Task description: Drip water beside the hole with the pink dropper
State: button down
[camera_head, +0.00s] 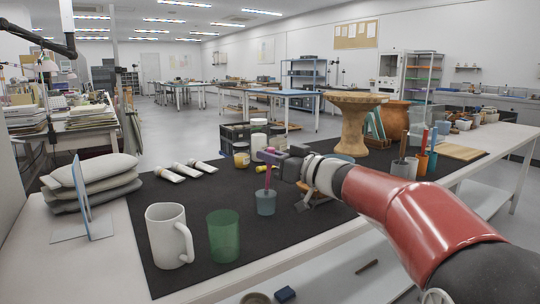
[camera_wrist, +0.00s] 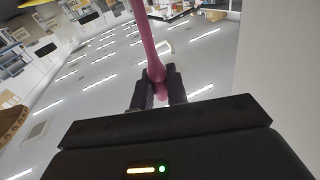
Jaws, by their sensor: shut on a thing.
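The pink dropper (camera_head: 268,178) stands nearly upright over a small grey-blue cup (camera_head: 266,204) on the dark mat. Its lower end meets the cup's rim, and the tip is hidden there. My gripper (camera_head: 268,156) is shut on the upper part of the dropper, above the cup. The wrist view also shows the dropper (camera_wrist: 148,45) held between the two dark fingers (camera_wrist: 157,88). I cannot make out the hole in either view.
A white mug (camera_head: 167,236) and a green glass (camera_head: 223,237) stand at the mat's front left. White tubes (camera_head: 185,170) lie behind, with grey bags (camera_head: 98,180) to the left. A wooden pedestal (camera_head: 354,125) and several pots are at right. The dark mat (camera_head: 310,222) is bare in front.

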jog(key=shift+d+r+p, duration=0.2)
jog(key=shift+r+p, duration=2)
jog(key=shift+p, duration=0.2)
notch_tip(320, 180, up, 2)
jog(key=shift+r+p, duration=0.1)
jog(key=shift+p, duration=0.85)
jog(key=shift+r+b, duration=0.3)
jog(key=shift+r, duration=0.25)
jog(key=shift+d, duration=0.1)
